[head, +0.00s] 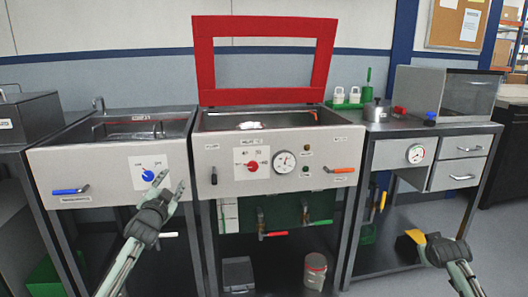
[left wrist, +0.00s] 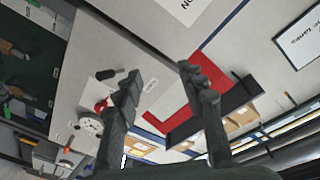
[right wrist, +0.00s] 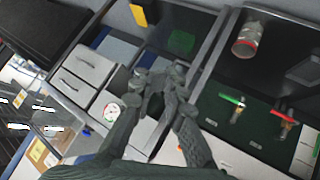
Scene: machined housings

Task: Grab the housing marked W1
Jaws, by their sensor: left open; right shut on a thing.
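I cannot make out a mark W1 in any view. A shiny metal thing (head: 250,125) shows inside the open middle tank (head: 215,150), but I cannot tell if it is a housing. My left gripper (head: 168,185) is open and empty, in front of the left tank's panel and blue knob; its spread fingers also show in the left wrist view (left wrist: 160,85). My right gripper (head: 425,243) is low at the right, before the side table. In the right wrist view its fingers (right wrist: 160,80) are close together around a dark grey thing that I cannot identify.
The red lid frame (head: 205,60) of the middle tank stands raised. The left tank (head: 60,165) has a metal rack inside. The side table (head: 440,130) carries a grey cabinet (head: 470,95), a metal pot (head: 376,110) and small bottles. A can (head: 315,270) stands on the lower shelf.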

